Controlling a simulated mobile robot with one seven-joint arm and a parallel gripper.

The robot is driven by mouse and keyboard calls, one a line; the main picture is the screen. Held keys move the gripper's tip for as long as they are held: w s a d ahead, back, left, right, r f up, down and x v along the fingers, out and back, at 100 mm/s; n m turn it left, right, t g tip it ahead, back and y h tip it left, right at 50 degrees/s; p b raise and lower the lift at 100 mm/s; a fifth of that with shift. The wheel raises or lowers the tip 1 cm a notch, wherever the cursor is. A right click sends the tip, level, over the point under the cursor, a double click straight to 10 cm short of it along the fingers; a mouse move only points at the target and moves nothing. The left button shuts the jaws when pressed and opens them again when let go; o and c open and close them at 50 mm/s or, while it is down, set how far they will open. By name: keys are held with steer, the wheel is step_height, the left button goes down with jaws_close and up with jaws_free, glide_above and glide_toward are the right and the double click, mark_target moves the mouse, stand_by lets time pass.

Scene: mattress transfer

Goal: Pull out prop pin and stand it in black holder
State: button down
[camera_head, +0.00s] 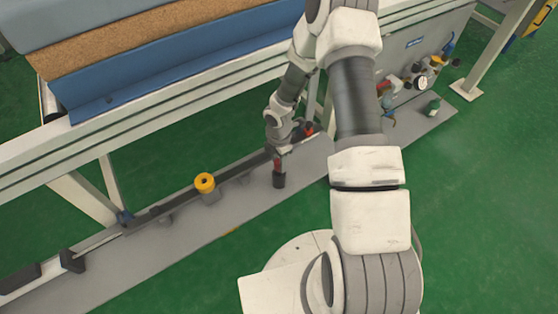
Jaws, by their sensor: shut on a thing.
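My gripper (277,152) points down over the grey lower shelf, small in view and partly hidden by its own wrist. It is shut on the prop pin (278,166), of which a short red part shows below the fingers. The black holder (279,181) is a small dark cup on the shelf, directly below the gripper. The pin's lower end meets the holder's top in the picture. I cannot tell whether it is inside the holder or just above it.
The grey shelf (215,220) carries a yellow-topped post (205,183) and a long dark bar (170,205) left of the gripper. A white frame rail (150,118) and a blue-and-tan mattress stack (170,55) are above. A gauge (422,82) and valves stand at right. Green floor is open in front.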

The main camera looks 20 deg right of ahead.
steer(key=shift+f+b, duration=0.7)
steer(key=shift+f, duration=0.3)
steer(key=shift+c, duration=2)
jaws_free()
step_height(320, 180, up, 18)
steer(key=p, duration=0.7)
steer(key=shift+f, duration=0.25)
